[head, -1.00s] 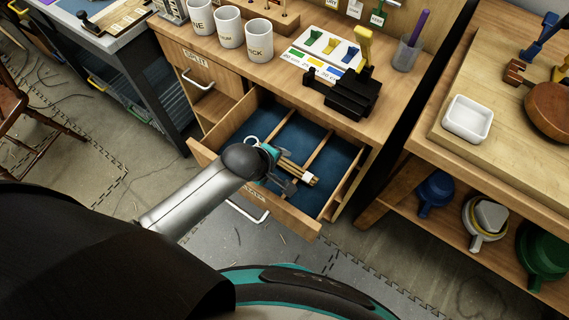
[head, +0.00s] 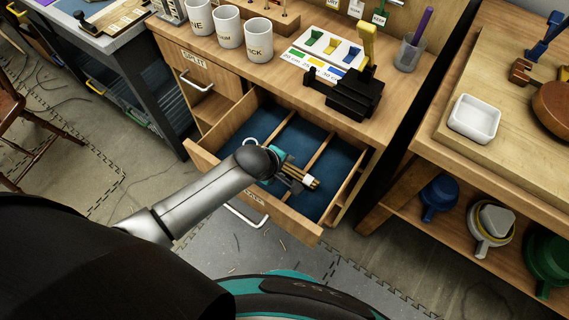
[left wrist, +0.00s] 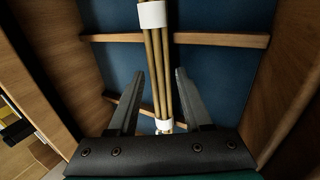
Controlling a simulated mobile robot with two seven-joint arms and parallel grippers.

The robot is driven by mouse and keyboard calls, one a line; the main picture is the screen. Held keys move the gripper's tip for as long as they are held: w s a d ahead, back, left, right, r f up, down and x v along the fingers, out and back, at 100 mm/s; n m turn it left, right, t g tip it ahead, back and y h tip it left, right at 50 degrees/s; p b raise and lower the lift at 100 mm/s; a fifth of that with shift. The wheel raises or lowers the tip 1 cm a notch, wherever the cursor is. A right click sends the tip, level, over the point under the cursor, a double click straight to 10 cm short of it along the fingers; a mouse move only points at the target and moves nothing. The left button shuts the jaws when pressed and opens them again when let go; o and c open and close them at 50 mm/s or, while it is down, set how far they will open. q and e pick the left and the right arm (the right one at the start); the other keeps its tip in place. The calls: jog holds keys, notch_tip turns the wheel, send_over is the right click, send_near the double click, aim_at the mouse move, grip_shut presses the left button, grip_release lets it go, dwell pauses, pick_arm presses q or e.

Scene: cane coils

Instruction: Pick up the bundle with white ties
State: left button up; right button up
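The bundle of thin tan canes with white ties (head: 313,183) lies in the open drawer, partly hidden by my left gripper in the head view. In the left wrist view the bundle (left wrist: 160,66) runs lengthwise, with one white tie near the top and another between the fingers. My left gripper (head: 291,184) is over the drawer. In the left wrist view its two fingers (left wrist: 159,101) are apart, one on each side of the bundle, with gaps on both sides. My right gripper is not in view.
The open drawer (head: 268,213) has a blue lining and wooden dividers. The countertop above holds white cups (head: 229,27), a black device (head: 345,93) and a pen cup (head: 409,54). A side table at right carries a white dish (head: 474,119).

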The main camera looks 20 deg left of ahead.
pick_arm(q)
grip_shut()
dwell(0.4)
